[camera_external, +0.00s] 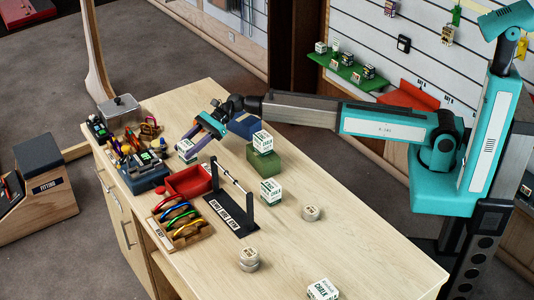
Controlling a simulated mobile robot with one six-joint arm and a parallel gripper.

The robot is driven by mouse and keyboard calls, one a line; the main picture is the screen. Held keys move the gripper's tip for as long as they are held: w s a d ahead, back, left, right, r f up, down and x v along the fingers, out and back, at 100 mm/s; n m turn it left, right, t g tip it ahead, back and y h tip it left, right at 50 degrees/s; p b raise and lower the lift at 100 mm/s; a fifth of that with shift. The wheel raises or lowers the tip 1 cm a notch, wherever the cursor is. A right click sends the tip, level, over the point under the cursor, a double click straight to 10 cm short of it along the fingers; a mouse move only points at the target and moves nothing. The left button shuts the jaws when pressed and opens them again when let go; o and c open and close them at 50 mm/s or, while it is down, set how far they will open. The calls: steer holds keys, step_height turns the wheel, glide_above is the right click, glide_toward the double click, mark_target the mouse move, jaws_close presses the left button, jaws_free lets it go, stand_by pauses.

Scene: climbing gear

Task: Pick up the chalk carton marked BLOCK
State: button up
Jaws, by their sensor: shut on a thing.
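My gripper (203,137) reaches over the far left part of the wooden counter. It is shut on a small white chalk carton (186,148), beside the blue device. The lettering on the held carton is too small to read. Another white chalk carton (263,139) sits on a green block (264,160) to the right of the gripper. A third chalk carton (270,190) stands on the counter beside the black rack. One more carton (323,290) is at the front edge of the picture. I cannot read which carton says BLOCK.
The counter's right front (370,252) is clear.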

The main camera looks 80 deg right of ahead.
mark_target(187, 144)
steer(key=shift+r+b, duration=0.55)
steer(key=shift+r, duration=2.95)
